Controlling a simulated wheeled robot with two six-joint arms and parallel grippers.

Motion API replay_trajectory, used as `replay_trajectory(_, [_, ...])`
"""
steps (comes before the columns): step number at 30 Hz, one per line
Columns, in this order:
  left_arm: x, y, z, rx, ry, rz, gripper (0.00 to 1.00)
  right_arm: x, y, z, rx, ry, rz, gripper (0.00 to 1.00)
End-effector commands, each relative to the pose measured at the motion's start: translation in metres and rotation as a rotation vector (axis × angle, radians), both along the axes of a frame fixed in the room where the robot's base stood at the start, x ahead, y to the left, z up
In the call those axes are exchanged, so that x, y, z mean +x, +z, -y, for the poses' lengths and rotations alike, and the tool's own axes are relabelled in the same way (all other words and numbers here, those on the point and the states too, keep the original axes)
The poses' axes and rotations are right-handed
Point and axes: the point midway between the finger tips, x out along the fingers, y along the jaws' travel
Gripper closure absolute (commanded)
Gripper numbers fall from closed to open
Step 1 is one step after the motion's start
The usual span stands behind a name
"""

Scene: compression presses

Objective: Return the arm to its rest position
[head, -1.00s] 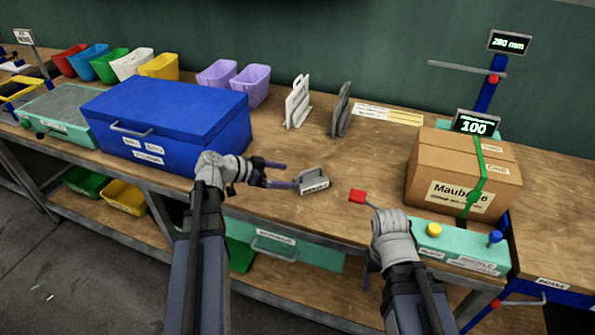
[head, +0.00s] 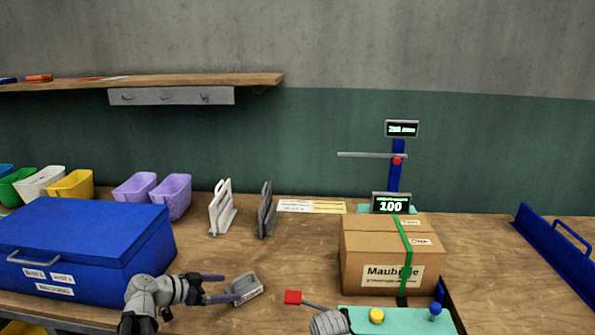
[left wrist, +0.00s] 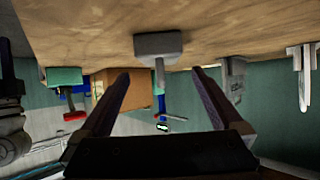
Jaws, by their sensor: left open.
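My left arm comes in at the lower left of the head view. Its gripper (head: 231,288) is open and empty. Its fingers point right, close to a small grey block with a handle (head: 246,288) on the bench. In the left wrist view the open fingers (left wrist: 161,82) stand apart, with the grey block (left wrist: 158,44) ahead, not between them. I cannot tell whether they touch it.
A blue box (head: 95,235) stands left of my left gripper. A strapped carton (head: 375,258) stands at right, behind a teal control panel (head: 400,320) with a red-ended lever (head: 292,297). White (head: 222,210) and dark grey (head: 265,210) upright holders stand behind.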

Motion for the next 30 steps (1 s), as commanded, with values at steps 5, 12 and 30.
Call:
replay_trajectory(5, [0.021,-0.021,0.022,0.001,-0.004,0.0,0.0,0.0,-0.021,0.0,0.0,0.0,0.0,0.31])
replay_trajectory(12, [0.039,-0.033,0.041,0.0,-0.001,0.0,0.0,0.0,-0.033,0.0,0.0,0.0,0.0,0.31])
replay_trajectory(30, [0.042,-0.034,0.045,-0.001,0.0,-0.001,0.0,0.0,-0.035,0.0,0.0,0.0,0.0,0.31])
